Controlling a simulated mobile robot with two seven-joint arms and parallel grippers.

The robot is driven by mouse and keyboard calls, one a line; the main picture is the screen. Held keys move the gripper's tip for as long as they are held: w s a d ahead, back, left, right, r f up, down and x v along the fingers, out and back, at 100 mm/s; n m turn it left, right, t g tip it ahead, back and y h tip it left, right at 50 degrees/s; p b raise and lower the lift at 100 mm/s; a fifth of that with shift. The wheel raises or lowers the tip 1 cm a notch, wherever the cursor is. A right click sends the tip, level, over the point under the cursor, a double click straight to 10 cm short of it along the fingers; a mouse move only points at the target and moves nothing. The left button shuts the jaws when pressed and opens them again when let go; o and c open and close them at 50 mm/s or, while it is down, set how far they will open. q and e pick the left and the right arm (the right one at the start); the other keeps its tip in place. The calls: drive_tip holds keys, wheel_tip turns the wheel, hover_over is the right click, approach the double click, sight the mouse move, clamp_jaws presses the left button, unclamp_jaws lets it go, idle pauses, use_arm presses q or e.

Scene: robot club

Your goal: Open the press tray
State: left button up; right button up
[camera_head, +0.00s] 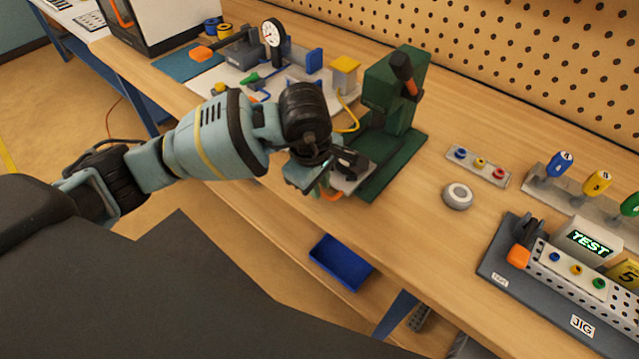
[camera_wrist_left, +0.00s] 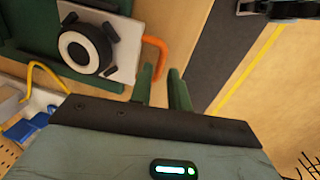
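The green press (camera_head: 392,95) stands on the workbench with a black lever banded in orange. Its tray is a light grey plate (camera_head: 352,182), partly hidden by my left gripper (camera_head: 320,186). In the left wrist view the tray (camera_wrist_left: 125,45) carries a round black and white part held by black clamps. The orange tray handle (camera_wrist_left: 160,48) curves out from the plate edge; it also shows in the head view (camera_head: 332,195). In the wrist view my left gripper's green fingers (camera_wrist_left: 163,72) are apart, with the handle's free end at their tips. I cannot tell whether they touch it. My right gripper is not seen.
A blue bin (camera_head: 341,263) sits on the shelf below. A small button strip (camera_head: 478,166), a round grey part (camera_head: 457,196) and a test jig (camera_head: 510,282) lie to the right. A gauge fixture (camera_head: 273,40) stands behind left.

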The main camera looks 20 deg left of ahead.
use_arm(q)
wheel_tip(320, 180, up, 7)
drive_tip(key=s, duration=0.1)
drive_tip(key=shift+a, duration=0.2)
drive_tip(key=shift+s+f, duration=0.1)
